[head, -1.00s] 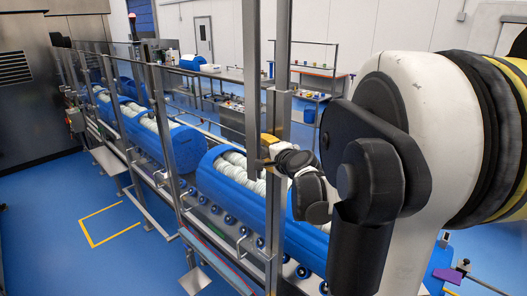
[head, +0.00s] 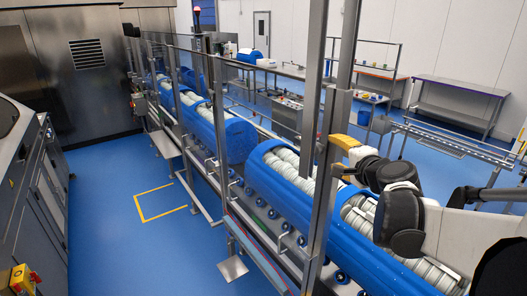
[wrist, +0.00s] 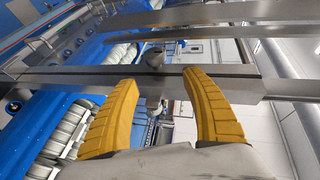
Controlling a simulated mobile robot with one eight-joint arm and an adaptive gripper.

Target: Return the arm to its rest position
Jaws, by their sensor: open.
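My gripper (wrist: 158,92) shows in the wrist view with two yellow fingers spread apart. Nothing is held between them. A grey metal rail or post of the conveyor frame crosses just beyond the fingertips; whether they touch it I cannot tell. In the head view my gripper (head: 340,155) is at right of centre, close to the steel uprights (head: 318,200) and above a blue tub (head: 275,185) filled with pale rolled items. My dark wrist and white arm run off to the right from it.
Several blue tubs (head: 228,135) stand in a line on the roller conveyor. Steel posts and rails fence its near side. A purple-topped table (head: 462,86) stands at the back right. A grey machine (head: 25,170) is at left. Blue floor with a yellow marked square (head: 162,202) is clear.

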